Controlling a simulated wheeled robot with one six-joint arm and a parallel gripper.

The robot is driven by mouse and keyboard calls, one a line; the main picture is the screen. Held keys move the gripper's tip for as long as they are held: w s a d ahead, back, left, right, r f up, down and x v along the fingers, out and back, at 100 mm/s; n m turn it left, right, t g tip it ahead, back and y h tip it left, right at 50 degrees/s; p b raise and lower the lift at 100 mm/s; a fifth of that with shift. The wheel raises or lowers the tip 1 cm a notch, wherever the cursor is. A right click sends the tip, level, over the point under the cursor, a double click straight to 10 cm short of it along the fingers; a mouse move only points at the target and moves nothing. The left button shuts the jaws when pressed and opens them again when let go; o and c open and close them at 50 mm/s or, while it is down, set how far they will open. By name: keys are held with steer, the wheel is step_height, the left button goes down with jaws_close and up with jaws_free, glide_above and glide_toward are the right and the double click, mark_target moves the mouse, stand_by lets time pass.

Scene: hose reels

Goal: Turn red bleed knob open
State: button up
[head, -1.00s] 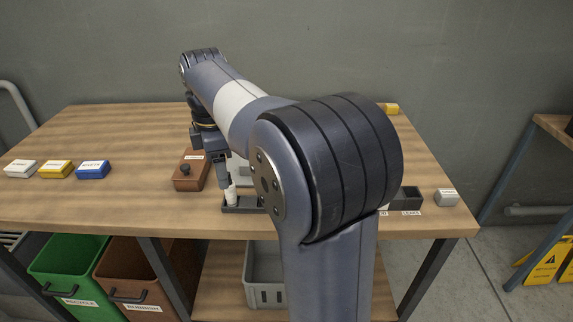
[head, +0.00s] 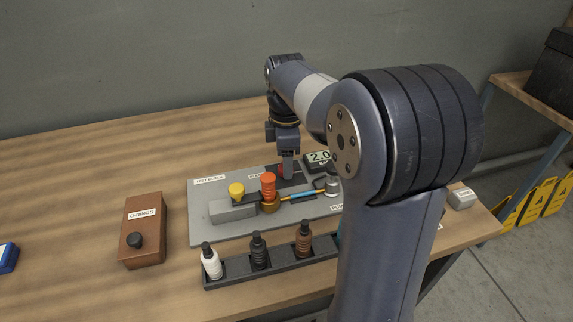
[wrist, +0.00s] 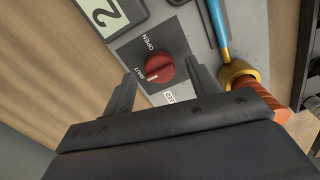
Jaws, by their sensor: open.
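The red bleed knob (wrist: 153,68) sits on a dark square plate (wrist: 135,50) lettered OPEN and SHUT in the wrist view. Its white pointer mark is toward SHUT. My gripper (wrist: 160,72) is open, with one finger on each side of the knob; whether they touch it I cannot tell. In the head view my gripper (head: 288,168) points down at the dark plate at the back of the grey test block board (head: 205,195), and the knob is mostly hidden behind it.
A display reading 2.0 (head: 319,157) stands right of my gripper. An orange-red cap (head: 268,185), yellow cap (head: 236,190) and blue rod (head: 306,195) are in front. A bottle rack (head: 230,272) and brown O-rings box (head: 145,230) are nearer.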

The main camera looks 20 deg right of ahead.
steer(key=shift+f, duration=0.8)
steer(key=shift+c, duration=0.5)
steer(key=c, duration=0.9)
